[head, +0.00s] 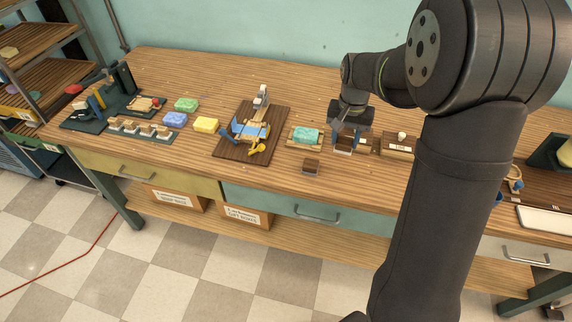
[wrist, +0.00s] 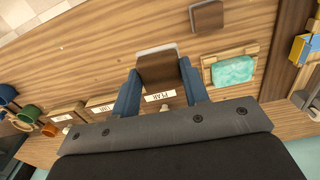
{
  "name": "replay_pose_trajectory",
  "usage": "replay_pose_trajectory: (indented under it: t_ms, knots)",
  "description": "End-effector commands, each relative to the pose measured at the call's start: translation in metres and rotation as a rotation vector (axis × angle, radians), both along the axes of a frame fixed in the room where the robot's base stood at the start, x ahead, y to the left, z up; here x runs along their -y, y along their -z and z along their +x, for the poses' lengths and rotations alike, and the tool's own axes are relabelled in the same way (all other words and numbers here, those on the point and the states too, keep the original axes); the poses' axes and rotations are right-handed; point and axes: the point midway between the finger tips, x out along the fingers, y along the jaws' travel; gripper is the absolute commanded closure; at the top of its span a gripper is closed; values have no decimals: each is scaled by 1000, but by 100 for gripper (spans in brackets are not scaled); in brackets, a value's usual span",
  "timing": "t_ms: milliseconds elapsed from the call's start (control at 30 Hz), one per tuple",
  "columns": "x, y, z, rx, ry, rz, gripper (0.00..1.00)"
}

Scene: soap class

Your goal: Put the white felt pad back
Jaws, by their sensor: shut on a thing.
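My gripper (wrist: 158,78) is shut on a brown block with a pale whitish-grey edge (wrist: 158,66), its blue fingers on either side. I cannot tell for sure whether this block is the white felt pad. In the head view my gripper (head: 347,128) is low over the bench, with the brown block (head: 343,143) between its fingers. A wooden holder with a white label lies just behind the block in the wrist view; the label (wrist: 160,97) seems to read PEAR. Whether the block touches the holder or bench is unclear.
A similar brown block (head: 311,167) lies in front and to the left. A teal soap (head: 305,136) sits on a wooden tray beside my gripper. A labelled wooden holder (head: 398,148) stands to the right. A dark board (head: 228,145) is further left.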

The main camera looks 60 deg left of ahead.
Motion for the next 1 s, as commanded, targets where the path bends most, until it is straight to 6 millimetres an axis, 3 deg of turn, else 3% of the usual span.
replay_pose_trajectory:
  t_ms: [100,333,733,1000]
  knots:
    - [-14,-5,-27,0,-31,0,80]
    - [-28,-4,-52,-1,-49,-2,80]
    - [-90,47,-109,-1,-51,-2,80]
    - [-109,63,-125,0,-48,0,80]
